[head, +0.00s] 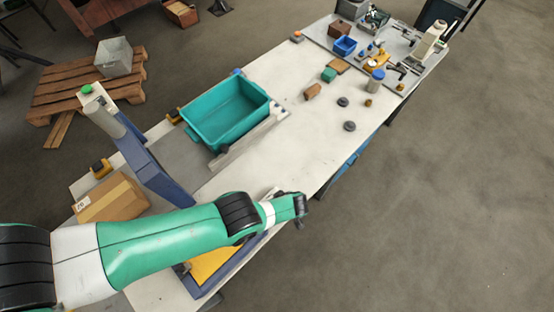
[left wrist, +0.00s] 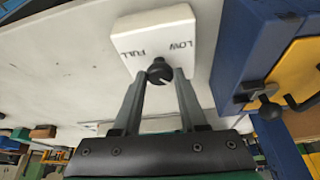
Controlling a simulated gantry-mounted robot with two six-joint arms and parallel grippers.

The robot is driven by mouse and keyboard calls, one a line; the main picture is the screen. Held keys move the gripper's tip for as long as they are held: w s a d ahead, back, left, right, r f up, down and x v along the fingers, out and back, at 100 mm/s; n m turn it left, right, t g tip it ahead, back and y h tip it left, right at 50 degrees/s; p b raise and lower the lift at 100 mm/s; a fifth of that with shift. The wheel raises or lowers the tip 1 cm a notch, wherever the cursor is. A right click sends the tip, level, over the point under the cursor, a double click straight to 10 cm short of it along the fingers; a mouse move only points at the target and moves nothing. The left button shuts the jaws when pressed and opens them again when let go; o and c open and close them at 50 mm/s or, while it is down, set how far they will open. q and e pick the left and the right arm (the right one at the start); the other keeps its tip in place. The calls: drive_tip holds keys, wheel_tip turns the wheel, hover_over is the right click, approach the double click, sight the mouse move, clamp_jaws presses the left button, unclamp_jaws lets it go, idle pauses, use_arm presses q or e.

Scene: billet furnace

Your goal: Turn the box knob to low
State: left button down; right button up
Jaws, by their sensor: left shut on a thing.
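The white box (left wrist: 160,37) with the words FULL on its left and LOW on its right shows in the left wrist view. Its black knob (left wrist: 159,69) sits at the box's lower edge in the picture, with a pale line on its face; I cannot tell surely which word the line points at. My left gripper (left wrist: 160,78) is shut on the knob, one finger on each side. In the head view my green left arm reaches over the near part of the table, and its wrist hides most of the box. My right gripper is not in view.
A blue frame with a yellow panel (left wrist: 300,72) and a black handle stands right of the box. In the head view a teal bin (head: 262,108), a cardboard box (head: 112,198) and a blue post (head: 160,170) stand on the table. Small parts lie at the far end.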

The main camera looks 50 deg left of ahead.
use_arm(q)
drive_tip(key=shift+c, duration=2.3)
unclamp_jaws()
drive_tip(key=p+v, duration=0.6)
drive_tip(key=v, duration=0.1)
drive_tip(key=shift+r+p, duration=0.25)
drive_tip(key=shift+p, duration=0.05)
